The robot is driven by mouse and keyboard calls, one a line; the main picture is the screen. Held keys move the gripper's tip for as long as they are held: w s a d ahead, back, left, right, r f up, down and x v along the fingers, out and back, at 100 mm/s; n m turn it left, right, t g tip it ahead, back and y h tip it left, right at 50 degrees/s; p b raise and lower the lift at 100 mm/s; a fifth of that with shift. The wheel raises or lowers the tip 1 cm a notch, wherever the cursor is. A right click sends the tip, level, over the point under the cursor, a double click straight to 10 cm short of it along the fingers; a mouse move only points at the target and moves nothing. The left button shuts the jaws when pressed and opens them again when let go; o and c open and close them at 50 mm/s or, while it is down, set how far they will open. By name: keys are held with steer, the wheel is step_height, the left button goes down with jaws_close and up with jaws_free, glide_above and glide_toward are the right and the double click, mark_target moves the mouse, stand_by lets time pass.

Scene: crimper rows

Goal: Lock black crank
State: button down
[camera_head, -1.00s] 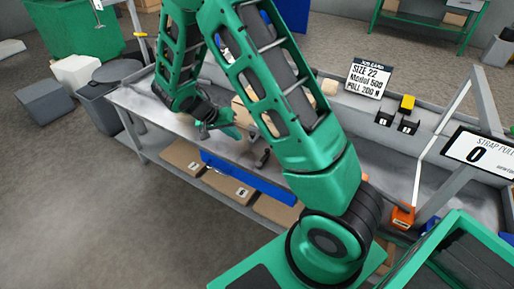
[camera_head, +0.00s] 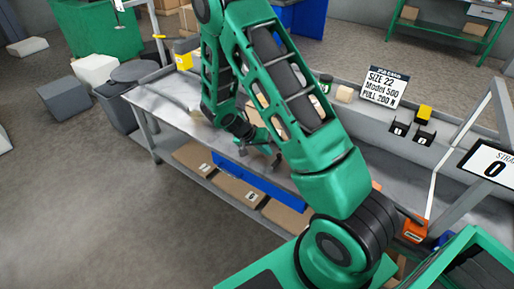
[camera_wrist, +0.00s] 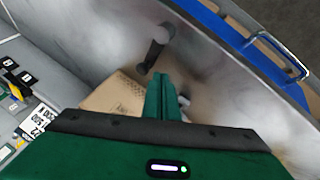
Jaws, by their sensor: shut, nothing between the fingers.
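The black crank (camera_wrist: 154,50) stands out on the metal bench top in the wrist view, with a round greyish end at its upper right. It also shows as a small dark shape in the head view (camera_head: 276,160), by the bench's front edge. My gripper (camera_wrist: 159,76) is shut and empty, its green fingers together. In the wrist view the fingertips lie just below the crank's lower end; I cannot tell whether they touch. In the head view my gripper (camera_head: 263,137) is partly hidden by my arm, close to the crank.
A cardboard box (camera_wrist: 115,96) lies beside the fingers. A blue rail (camera_head: 258,181) runs along the bench front, above boxes on a lower shelf. Black bins (camera_head: 398,129) and a sign (camera_head: 385,86) stand at the back right. Bare bench top (camera_head: 168,103) lies to the left.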

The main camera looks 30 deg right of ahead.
mark_target(278, 156)
steer(key=shift+s+d+f, duration=0.2)
steer(key=shift+s+d, duration=0.35)
steer(key=shift+d, duration=0.1)
